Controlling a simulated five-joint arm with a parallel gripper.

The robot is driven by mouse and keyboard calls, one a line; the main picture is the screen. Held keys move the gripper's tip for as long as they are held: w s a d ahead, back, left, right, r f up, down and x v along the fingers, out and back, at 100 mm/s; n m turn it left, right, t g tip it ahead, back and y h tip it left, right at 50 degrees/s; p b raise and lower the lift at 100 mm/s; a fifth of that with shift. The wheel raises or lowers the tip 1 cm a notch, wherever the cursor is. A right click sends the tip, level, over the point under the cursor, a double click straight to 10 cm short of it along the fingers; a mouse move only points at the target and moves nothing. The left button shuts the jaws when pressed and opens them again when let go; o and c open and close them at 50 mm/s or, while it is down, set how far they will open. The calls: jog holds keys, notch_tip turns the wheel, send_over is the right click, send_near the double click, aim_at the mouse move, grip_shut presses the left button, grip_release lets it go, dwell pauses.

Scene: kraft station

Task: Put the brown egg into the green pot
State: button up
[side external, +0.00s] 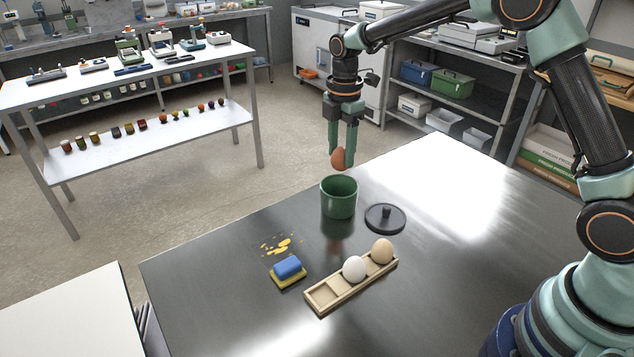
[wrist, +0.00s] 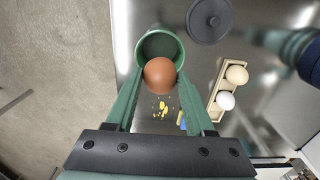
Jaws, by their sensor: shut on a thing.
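The brown egg (side external: 338,158) is held between the green fingers of my gripper (side external: 344,150), which is shut on it. The egg also shows in the wrist view (wrist: 160,74), between the fingertips. The green pot (side external: 339,199) stands upright and open on the dark table, under the egg. The egg is above the pot's rim and apart from it in the side view. In the wrist view the pot (wrist: 150,42) is partly hidden behind the egg, and the part of its inside that shows looks empty.
A black lid (side external: 385,218) lies right of the pot. A wooden tray (side external: 322,294) holds a white egg (side external: 354,269) and a tan egg (side external: 382,251). A blue and yellow sponge (side external: 288,268) lies near yellow spots (side external: 280,246). The table's right back is clear.

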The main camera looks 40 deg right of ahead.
jog(key=shift+f, duration=2.95)
jog(key=shift+f, duration=2.5)
jog(key=o, duration=0.9)
notch_tip(320, 180, up, 12)
jog(key=s+r+m+t, duration=0.2)
jog(key=s+r+m, duration=0.1)
jog(key=s+m, duration=0.3)
jog(key=s+d+r+m+t, duration=0.1)
jog(key=s+r+m, duration=0.3)
jog(key=s+m, duration=0.2)
jog(key=s+d+r+m+t, duration=0.1)
jog(key=s+r+m+t, duration=0.1)
jog(key=s+m, duration=0.4)
jog(key=s+r, duration=0.1)
jog(key=s, duration=0.2)
jog(key=shift+d+r+t, duration=0.2)
jog(key=shift+r+t, duration=0.1)
